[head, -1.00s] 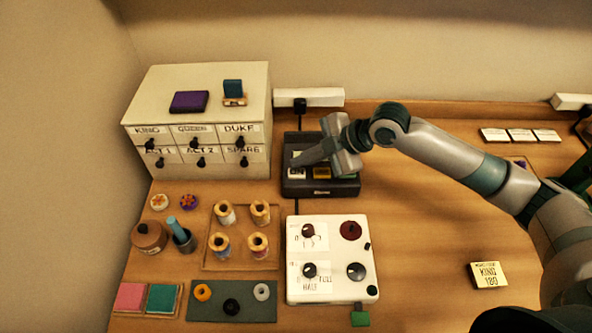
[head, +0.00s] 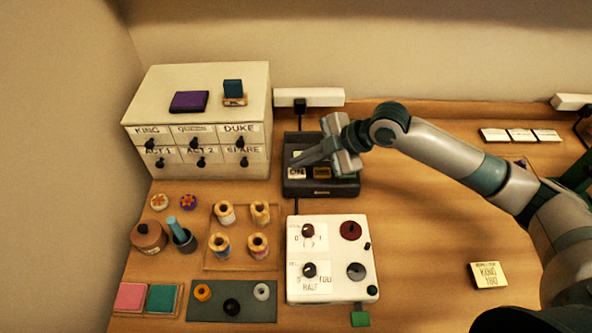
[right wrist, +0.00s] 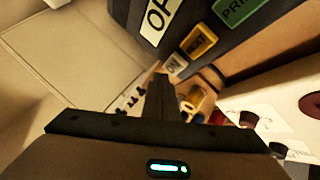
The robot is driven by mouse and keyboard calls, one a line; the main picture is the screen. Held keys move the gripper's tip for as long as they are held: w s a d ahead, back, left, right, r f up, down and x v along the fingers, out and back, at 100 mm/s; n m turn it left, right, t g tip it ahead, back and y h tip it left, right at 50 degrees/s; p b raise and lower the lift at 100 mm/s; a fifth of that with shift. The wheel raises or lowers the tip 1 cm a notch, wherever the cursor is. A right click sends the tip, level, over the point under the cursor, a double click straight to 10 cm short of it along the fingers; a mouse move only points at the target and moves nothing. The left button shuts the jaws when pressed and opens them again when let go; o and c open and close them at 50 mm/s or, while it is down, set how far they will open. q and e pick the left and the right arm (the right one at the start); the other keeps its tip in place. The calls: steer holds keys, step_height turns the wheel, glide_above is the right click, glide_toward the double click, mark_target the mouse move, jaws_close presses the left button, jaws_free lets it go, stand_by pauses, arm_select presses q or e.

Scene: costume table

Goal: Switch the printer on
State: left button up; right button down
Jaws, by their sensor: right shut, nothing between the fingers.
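The printer (head: 320,188) is a dark box at the back of the table, right of the white drawer cabinet. In the right wrist view the closed fingers (right wrist: 160,82) point at the white key (right wrist: 174,65), beside the yellow key (right wrist: 198,42). My left gripper is out of view.
The drawer cabinet (head: 196,120) stands close on the left. A white panel with knobs (head: 333,285) lies in front of the printer, near a tray of spools (head: 240,265). A power strip (head: 325,97) is behind. The table right of the panel is mostly clear.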

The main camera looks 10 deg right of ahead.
mark_target(302, 173)
steer(key=shift+f+b, duration=0.3)
steer(key=shift+f, duration=0.65)
stand_by(1.1)
steer(key=shift+r+p, duration=0.85)
steer(key=shift+r, duration=0.1)
step_height(302, 173, up, 6)
steer(key=p, duration=0.5)
stand_by(0.3)
